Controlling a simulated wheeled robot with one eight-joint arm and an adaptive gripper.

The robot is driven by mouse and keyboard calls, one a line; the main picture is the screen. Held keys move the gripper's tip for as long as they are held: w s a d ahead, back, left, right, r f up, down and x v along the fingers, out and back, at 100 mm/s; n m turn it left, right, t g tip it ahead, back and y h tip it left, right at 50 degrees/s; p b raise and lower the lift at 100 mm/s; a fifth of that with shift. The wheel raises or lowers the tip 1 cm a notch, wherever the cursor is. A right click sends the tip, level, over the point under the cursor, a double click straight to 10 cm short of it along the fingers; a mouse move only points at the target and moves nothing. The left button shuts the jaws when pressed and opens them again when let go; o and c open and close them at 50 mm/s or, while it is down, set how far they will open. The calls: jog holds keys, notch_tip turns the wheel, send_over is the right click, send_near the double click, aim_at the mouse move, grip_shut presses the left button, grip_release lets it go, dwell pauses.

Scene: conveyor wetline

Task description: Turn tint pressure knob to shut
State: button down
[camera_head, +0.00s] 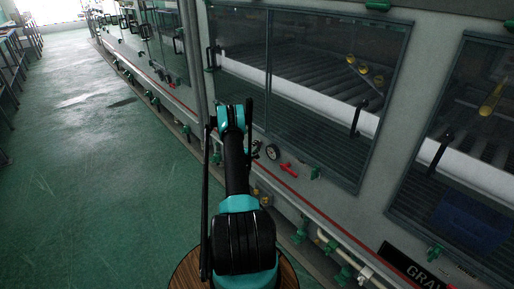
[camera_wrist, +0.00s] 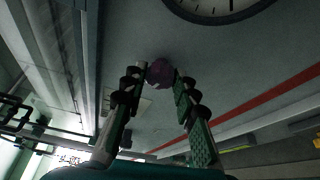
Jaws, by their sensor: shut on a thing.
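A round purple knob (camera_wrist: 160,71) sits on the grey machine panel in the wrist view. My gripper (camera_wrist: 161,76) has its two green-padded fingers on either side of the knob, closed on it at the fingertips. A pale label plate lies on the panel behind the left finger, too dark to read. In the head view my gripper (camera_head: 256,148) is at the panel, mostly hidden by my arm. The knob cannot be made out there. How far the knob is turned cannot be told.
A round gauge (camera_head: 272,153) is right of my gripper; its dial (camera_wrist: 215,8) also shows in the wrist view. A red valve handle (camera_head: 288,169) sits beyond the gauge. Green valves and a pale pipe (camera_head: 345,256) run along the machine's lower edge. The green floor (camera_head: 90,150) at left is open.

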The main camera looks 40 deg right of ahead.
jog(key=c, duration=1.2)
grip_release()
jog(key=shift+r, duration=0.6)
jog(key=o, duration=0.6)
notch_tip(320, 180, up, 6)
jog(key=shift+f, duration=0.1)
jog(key=shift+w+a+r, duration=0.1)
jog(key=shift+a+r, duration=0.1)
jog(key=shift+r, duration=0.35)
jog(key=c, duration=0.6)
jog(key=shift+r, duration=0.4)
jog(key=shift+d+r, duration=0.1)
jog(key=shift+r, duration=0.45)
